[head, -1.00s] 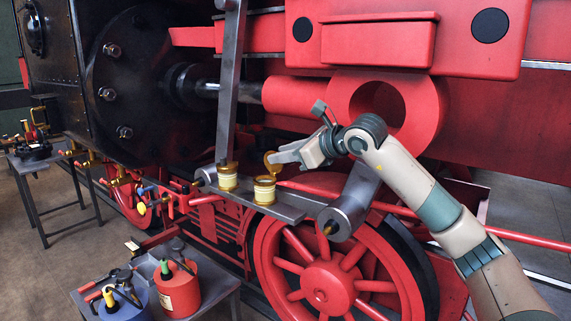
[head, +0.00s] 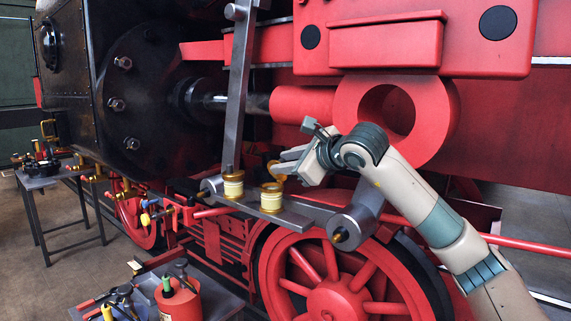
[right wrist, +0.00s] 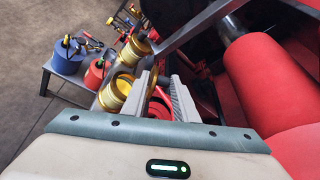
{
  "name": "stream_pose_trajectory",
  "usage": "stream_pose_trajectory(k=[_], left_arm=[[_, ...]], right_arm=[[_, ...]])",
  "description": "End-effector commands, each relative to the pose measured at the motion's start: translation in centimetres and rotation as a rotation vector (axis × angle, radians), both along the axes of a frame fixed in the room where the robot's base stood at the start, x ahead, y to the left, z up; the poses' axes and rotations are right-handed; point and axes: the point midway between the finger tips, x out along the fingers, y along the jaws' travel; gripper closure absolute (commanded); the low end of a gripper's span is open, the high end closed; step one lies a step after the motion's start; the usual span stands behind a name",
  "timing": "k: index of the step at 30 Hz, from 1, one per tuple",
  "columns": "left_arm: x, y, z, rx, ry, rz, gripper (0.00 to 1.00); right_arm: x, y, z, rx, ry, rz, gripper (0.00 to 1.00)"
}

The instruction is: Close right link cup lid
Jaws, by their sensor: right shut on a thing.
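The right link cup (head: 271,199), a gold and cream pot, stands on the grey link bar beside the left link cup (head: 233,186). The right cup's gold lid (head: 273,167) stands raised above the cup, clear of its mouth. My right gripper (head: 280,169) is shut on this lid and comes in from the right. The lid's hinge is too small to make out. My left gripper is not in view.
The steel link lever (head: 240,90) rises behind the left cup. A red wheel (head: 335,290) lies below the bar, and a red ring-ended part (head: 430,110) is behind my arm. A stand with a red can (head: 180,300) is at lower left.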

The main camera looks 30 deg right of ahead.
Motion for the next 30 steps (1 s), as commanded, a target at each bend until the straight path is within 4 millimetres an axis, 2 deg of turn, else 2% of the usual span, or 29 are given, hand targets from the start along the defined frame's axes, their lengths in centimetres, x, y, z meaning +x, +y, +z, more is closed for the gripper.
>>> stream_pose_trajectory(k=[1, 2, 3, 17, 20, 26, 29, 30], left_arm=[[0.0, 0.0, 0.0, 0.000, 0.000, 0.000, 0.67], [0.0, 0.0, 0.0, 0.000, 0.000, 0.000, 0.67], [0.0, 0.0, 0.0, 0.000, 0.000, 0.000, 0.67], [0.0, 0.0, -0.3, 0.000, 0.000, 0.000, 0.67], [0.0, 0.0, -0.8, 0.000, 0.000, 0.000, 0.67], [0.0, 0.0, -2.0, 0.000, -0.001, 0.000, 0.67], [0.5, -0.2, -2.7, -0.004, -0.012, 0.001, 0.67], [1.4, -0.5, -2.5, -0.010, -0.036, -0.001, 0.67]], right_arm=[[0.0, -0.4, 0.5, -0.001, -0.010, -0.007, 0.96], [0.0, -0.4, 0.5, -0.001, -0.010, -0.007, 0.67], [0.0, -0.4, 0.5, -0.001, -0.010, -0.007, 0.63], [-0.6, -0.2, 0.3, 0.000, -0.005, -0.002, 0.63], [-1.3, -0.3, 0.5, 0.000, -0.005, -0.002, 0.63], [-4.1, -0.8, 1.3, 0.001, -0.008, -0.002, 0.63], [-5.9, -1.2, 1.8, -0.002, -0.009, -0.004, 0.63], [-6.4, -1.2, 2.1, -0.001, -0.008, -0.003, 0.63]])
